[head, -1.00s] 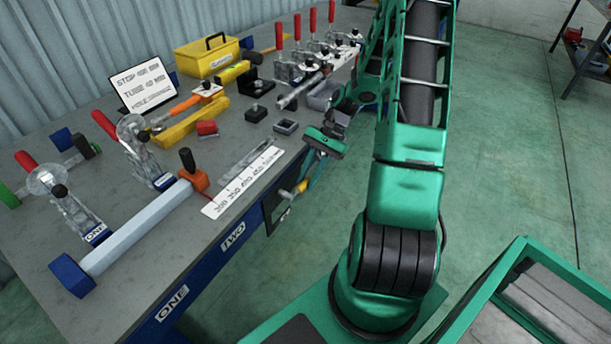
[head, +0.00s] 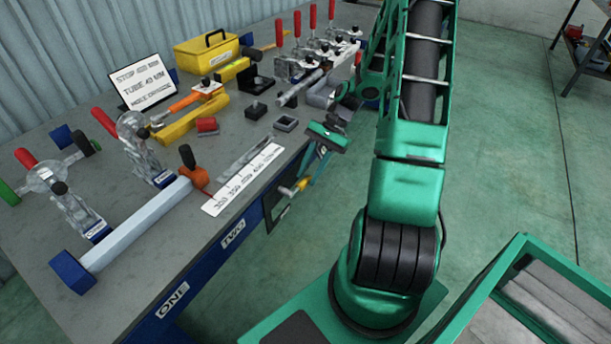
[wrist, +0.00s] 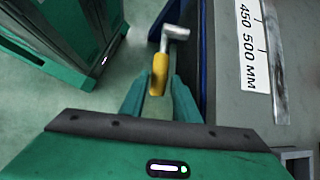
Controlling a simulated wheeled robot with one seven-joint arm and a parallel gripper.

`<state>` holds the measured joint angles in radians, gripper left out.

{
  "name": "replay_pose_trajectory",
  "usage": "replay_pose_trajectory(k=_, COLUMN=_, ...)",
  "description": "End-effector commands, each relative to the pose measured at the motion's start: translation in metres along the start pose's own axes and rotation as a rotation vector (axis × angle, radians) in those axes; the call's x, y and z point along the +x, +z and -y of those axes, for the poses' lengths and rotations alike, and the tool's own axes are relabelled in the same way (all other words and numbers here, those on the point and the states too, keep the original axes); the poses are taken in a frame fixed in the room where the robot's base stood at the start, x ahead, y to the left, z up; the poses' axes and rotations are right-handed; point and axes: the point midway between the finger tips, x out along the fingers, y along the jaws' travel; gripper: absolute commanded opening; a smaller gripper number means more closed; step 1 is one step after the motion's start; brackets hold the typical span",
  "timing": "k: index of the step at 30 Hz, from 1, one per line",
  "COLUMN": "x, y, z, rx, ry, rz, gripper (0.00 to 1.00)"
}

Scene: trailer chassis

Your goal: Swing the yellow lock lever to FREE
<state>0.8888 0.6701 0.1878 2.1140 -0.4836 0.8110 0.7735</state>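The yellow lock lever (head: 301,186) is on the front side of the bench, by a dark plate (head: 279,212). In the wrist view its yellow grip (wrist: 159,75) is near the tips of my fingers, with a bare metal end (wrist: 176,33) beyond it. My gripper (head: 308,178) points down in front of the bench edge. In the wrist view the fingers of my gripper (wrist: 160,86) stand apart, one on each side of the grip, with a gap visible on the right. Contact on the left cannot be told. No FREE marking is readable.
The grey bench (head: 130,215) carries a scale strip (head: 243,180), an orange stop (head: 194,178), a pale tube (head: 135,222) and several red-handled clamps. The bench edge runs close beside my gripper. The floor (head: 500,150) to the right is open.

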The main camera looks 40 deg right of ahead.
Motion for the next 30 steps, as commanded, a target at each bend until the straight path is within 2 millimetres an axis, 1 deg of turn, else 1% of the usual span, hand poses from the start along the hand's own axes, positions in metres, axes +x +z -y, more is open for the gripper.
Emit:
replay_pose_trajectory(k=9, x=-0.059, y=-0.001, z=0.001, rx=0.0, ry=-0.003, rz=-0.004, gripper=0.29)
replay_pose_trajectory(k=12, x=-0.075, y=-0.001, z=0.001, rx=-0.001, ry=-0.002, rz=-0.003, gripper=0.29)
replay_pose_trajectory(k=15, x=-0.086, y=-0.001, z=0.001, rx=0.0, ry=-0.002, rz=-0.002, gripper=0.29)
replay_pose_trajectory(k=18, x=-0.093, y=-0.001, z=0.001, rx=-0.001, ry=-0.002, rz=-0.001, gripper=0.29)
replay_pose_trajectory(k=21, x=-0.096, y=0.0, z=0.001, rx=-0.001, ry=-0.001, rz=0.0, gripper=0.29)
replay_pose_trajectory(k=28, x=-0.096, y=0.0, z=0.001, rx=-0.001, ry=0.0, rz=0.0, gripper=0.29)
replay_pose_trajectory(k=29, x=-0.096, y=0.0, z=0.001, rx=0.0, ry=0.0, rz=0.0, gripper=0.21)
replay_pose_trajectory(k=30, x=-0.096, y=0.0, z=0.001, rx=0.004, ry=0.0, rz=-0.001, gripper=0.12)
